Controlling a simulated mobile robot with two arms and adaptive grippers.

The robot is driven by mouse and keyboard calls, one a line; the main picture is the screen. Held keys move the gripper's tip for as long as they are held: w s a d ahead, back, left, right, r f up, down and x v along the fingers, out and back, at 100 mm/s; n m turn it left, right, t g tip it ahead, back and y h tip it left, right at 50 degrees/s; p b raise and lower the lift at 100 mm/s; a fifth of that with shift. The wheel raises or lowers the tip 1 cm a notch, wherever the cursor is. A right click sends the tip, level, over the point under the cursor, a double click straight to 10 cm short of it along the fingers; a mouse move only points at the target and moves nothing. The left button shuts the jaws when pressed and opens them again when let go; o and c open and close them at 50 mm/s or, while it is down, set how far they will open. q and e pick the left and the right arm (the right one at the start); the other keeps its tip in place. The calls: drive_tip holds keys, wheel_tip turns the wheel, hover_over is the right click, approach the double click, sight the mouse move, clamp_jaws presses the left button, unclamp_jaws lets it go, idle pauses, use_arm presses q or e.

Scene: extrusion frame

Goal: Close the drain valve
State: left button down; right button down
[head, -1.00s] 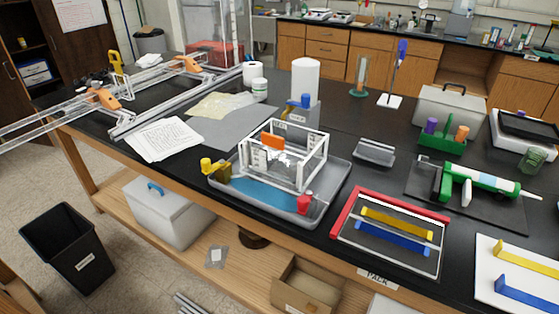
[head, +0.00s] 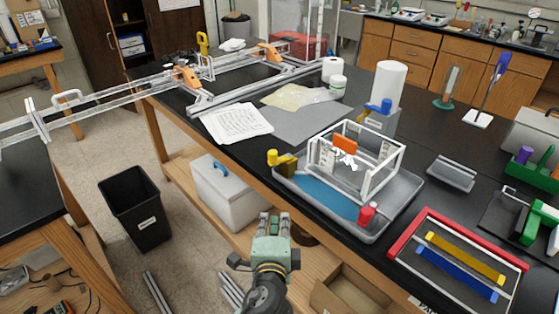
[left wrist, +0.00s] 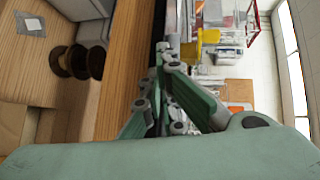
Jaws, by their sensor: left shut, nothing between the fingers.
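A grey tray (head: 405,205) with blue liquid stands at the bench's front edge in the head view. A brass-coloured valve with a yellow knob (head: 273,157) sits at its left corner. A red knob (head: 367,214) is at its front corner, and a blue-handled valve (head: 379,106) is on the grey block behind. No label shows which is the drain valve. My left gripper (head: 274,222) is shut and empty, in front of the bench and apart from the tray. In the left wrist view its fingers (left wrist: 165,58) point toward the bench edge, with a yellow part (left wrist: 190,50) beyond them. My right gripper is not seen.
A white frame (head: 385,180) with an orange piece stands in the tray. A red-edged board (head: 409,236) lies to its right. Papers (head: 236,123) and a clear rail assembly are to the left. A white cooler (head: 225,188) is on the lower shelf; a black bin (head: 136,205) stands on the floor.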

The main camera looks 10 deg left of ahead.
use_arm(q)
wheel_tip(320, 180, up, 9)
drive_tip(key=t+y, duration=0.1)
drive_tip(key=t, duration=0.1)
drive_tip(key=p, duration=0.3)
approach(273, 156)
drive_tip(key=x, duration=0.7)
